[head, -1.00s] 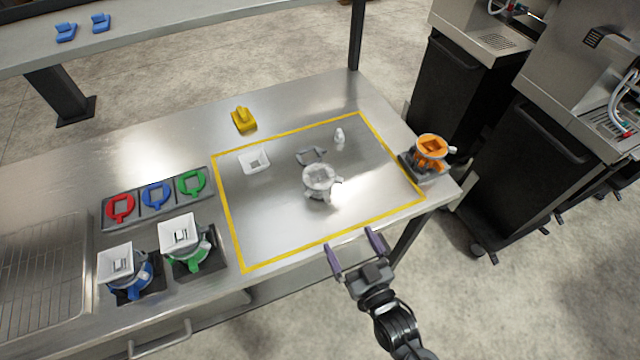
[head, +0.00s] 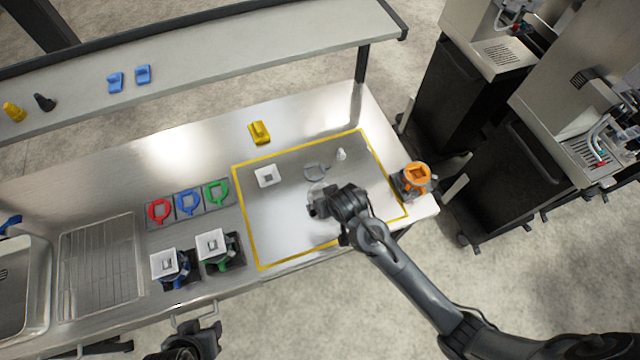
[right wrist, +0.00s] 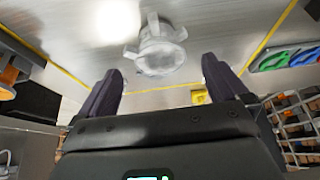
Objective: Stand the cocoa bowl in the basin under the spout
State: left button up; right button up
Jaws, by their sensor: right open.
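No label shows which bowl holds cocoa. A pale, translucent bowl with side lugs stands upright inside the yellow outline; in the right wrist view the pale bowl (right wrist: 158,52) is just beyond the fingertips, not touched. In the head view my right gripper (head: 318,208) is above it and mostly hides it. In the right wrist view its two fingers are apart and empty. Two machines (head: 590,90) stand at the right, with grated trays; their spouts are not clear. A sink basin (head: 35,312) is at the far left.

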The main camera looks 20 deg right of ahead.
jog(key=shift+g, duration=0.3)
jog(key=w+f, duration=0.3)
jog(key=shift+w+d+f, duration=0.1)
jog(key=shift+w+f, duration=0.05)
jog(key=shift+f, duration=0.05)
jog(key=shift+p+x, duration=0.3)
jog(key=shift+x, duration=2.7)
jog(key=shift+w+r, duration=0.1)
jog(key=shift+w, duration=0.1)
jog(key=shift+c, duration=0.3)
jog(key=c, duration=0.9)
jog(key=shift+r, duration=0.1)
